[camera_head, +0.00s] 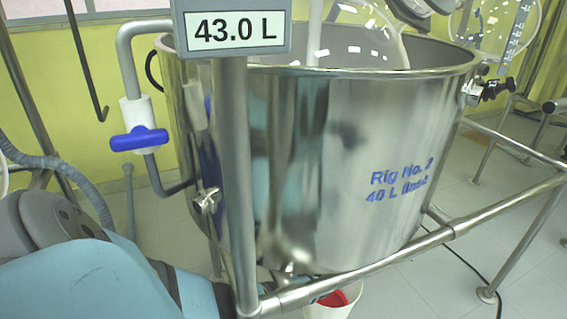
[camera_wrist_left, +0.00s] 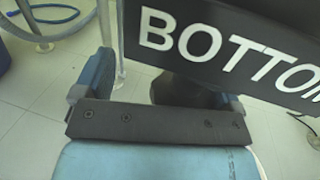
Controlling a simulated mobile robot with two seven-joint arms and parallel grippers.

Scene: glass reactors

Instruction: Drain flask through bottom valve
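A steel vessel (camera_head: 310,170) labelled "Rig No. 2, 40 L" fills the middle of the head view. Clear glass of a flask (camera_head: 350,42) shows inside its open top. The vessel's lower outlet (camera_head: 290,275) is partly hidden by the frame. In the left wrist view, a dark sign (camera_wrist_left: 230,40) with white letters "BOTTO…" crosses the upper right. My left gripper (camera_wrist_left: 160,88) has its blue fingers wide apart, the right one partly behind the sign. A dark rounded part (camera_wrist_left: 188,92) shows between or beyond them; I cannot tell whether it is touched. My right gripper is out of view.
A blue-handled valve (camera_head: 139,139) sits on the side pipe at left. A display (camera_head: 236,27) reads 43.0 L. A white bucket (camera_head: 336,302) with something red inside stands below the vessel. Steel frame rails (camera_head: 400,250) run around the vessel. A cable lies on the floor.

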